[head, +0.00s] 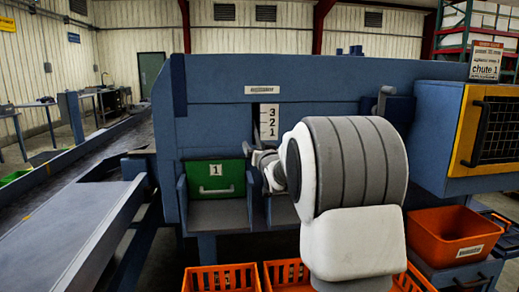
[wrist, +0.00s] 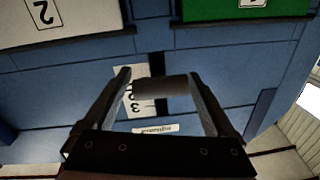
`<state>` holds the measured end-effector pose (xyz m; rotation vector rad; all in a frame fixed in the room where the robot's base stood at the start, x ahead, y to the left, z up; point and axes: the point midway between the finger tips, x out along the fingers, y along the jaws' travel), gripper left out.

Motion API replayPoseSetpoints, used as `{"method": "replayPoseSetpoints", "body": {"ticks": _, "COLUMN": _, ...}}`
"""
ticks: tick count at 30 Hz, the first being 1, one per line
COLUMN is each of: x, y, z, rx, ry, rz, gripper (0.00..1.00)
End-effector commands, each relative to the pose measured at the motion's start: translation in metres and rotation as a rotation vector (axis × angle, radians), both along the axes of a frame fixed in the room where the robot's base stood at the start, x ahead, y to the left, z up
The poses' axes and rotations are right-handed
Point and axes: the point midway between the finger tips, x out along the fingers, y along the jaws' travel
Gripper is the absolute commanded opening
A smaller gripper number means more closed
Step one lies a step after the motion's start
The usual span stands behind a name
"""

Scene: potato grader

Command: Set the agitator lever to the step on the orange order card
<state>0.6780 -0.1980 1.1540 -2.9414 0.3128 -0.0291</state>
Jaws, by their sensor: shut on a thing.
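The orange-topped order card (head: 486,62) stands at the upper right in the head view; "chute 1" is legible, but its agitator line is too small to read surely. The white scale plate (head: 269,121) shows 3, 2, 1 from top to bottom beside a dark slot. In the wrist view the scale plate (wrist: 134,103) appears upside down, partly covered. My gripper (wrist: 160,80) is shut on the dark cylindrical lever knob (wrist: 162,88), with a finger at each end. In the head view my gripper (head: 262,158) is just below the scale, and the lever is hidden behind it.
A green chute flap marked 1 (head: 215,178) is left of my gripper. A yellow-framed mesh door (head: 459,130) and an orange bin (head: 453,236) are at the right. Orange crates (head: 222,279) stand below. A conveyor (head: 85,160) runs along the left.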

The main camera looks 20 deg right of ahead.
Motion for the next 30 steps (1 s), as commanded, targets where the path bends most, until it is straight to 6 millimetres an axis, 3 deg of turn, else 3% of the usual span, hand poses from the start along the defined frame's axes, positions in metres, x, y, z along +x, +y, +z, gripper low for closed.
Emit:
{"method": "replayPoseSetpoints", "body": {"ticks": 13, "x": -0.002, "y": -0.001, "z": 0.008, "rx": 0.005, "ry": 0.024, "rz": -0.001, "gripper": 0.00}}
{"method": "replayPoseSetpoints", "body": {"ticks": 30, "x": -0.010, "y": 0.001, "z": 0.052, "rx": 0.065, "ry": 0.232, "rz": -0.003, "gripper": 0.00}}
